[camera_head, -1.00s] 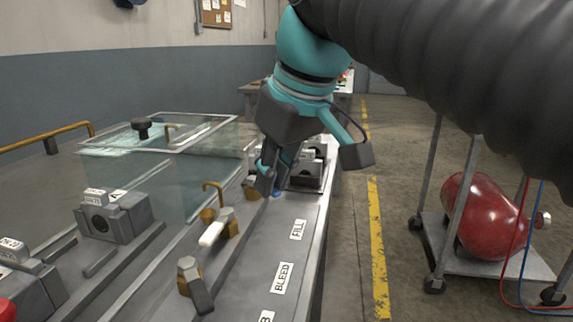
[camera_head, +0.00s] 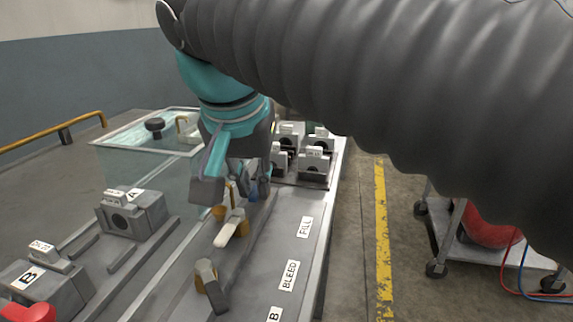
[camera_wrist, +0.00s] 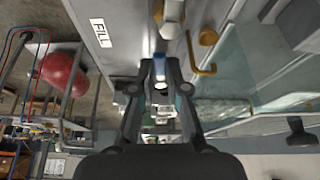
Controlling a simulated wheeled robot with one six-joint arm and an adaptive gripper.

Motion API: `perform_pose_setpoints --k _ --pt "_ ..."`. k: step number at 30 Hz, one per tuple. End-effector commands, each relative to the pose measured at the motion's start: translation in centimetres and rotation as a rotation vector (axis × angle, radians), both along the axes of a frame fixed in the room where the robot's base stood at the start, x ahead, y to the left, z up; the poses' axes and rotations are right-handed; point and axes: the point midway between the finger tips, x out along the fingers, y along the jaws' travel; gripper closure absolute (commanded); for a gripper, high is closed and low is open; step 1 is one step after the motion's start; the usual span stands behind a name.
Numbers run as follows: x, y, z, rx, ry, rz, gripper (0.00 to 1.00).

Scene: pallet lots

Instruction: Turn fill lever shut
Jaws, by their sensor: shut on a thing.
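My gripper (camera_head: 247,192) points down over the grey bench and is shut on a blue-ended lever (camera_wrist: 160,67), which shows between its fingertips in the wrist view. In the head view the fingers hide most of this lever. The FILL label (camera_head: 305,227) lies on the bench top to the right; it also shows in the wrist view (camera_wrist: 101,32). A white-handled lever (camera_head: 232,232) on a brass fitting stands close in front of the gripper. I cannot tell the held lever's exact angle.
A glass-walled tank (camera_head: 150,165) is left of the gripper. Clamp-like blocks (camera_head: 313,160) stand behind. A cart with a red cylinder (camera_head: 487,228) is right, past open floor.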

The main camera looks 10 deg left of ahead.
Motion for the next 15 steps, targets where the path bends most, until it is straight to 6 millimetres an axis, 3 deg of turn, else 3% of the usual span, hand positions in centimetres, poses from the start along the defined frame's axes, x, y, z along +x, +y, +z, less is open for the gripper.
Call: perform_pose_setpoints --k 15 --pt "-0.04 0.63 -0.12 0.000 0.004 -0.120 1.00"
